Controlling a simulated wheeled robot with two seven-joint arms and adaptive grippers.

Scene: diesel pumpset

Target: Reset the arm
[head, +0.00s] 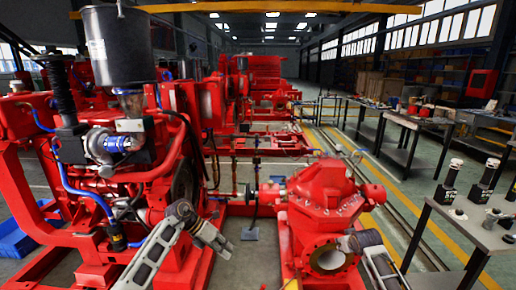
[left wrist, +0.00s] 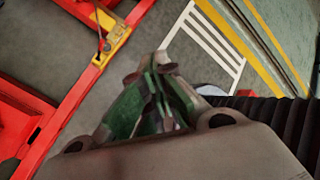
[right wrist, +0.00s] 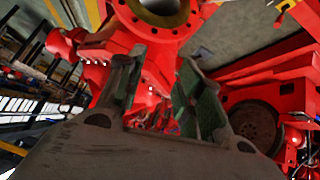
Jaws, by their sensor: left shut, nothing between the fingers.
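My left gripper (left wrist: 157,62) is shut and empty in the left wrist view, its green-padded fingers together above the grey floor. In the head view, my left arm comes in from the lower left, its end in front of the red engine (head: 110,165). My right gripper (right wrist: 155,62) is open in the right wrist view, its fingers apart with nothing visibly held between them. Beyond it is a red flanged pump part (right wrist: 160,8). In the head view, my right arm is at the lower right, its end beside the open flange of the red pump (head: 325,200).
A grey table (head: 470,225) with black-and-white bottles (head: 488,178) stands at the right, close to my right arm. A black canister (head: 117,45) tops the engine. A blue bin (head: 20,240) is at the lower left. Open floor with yellow lines runs between pump and tables.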

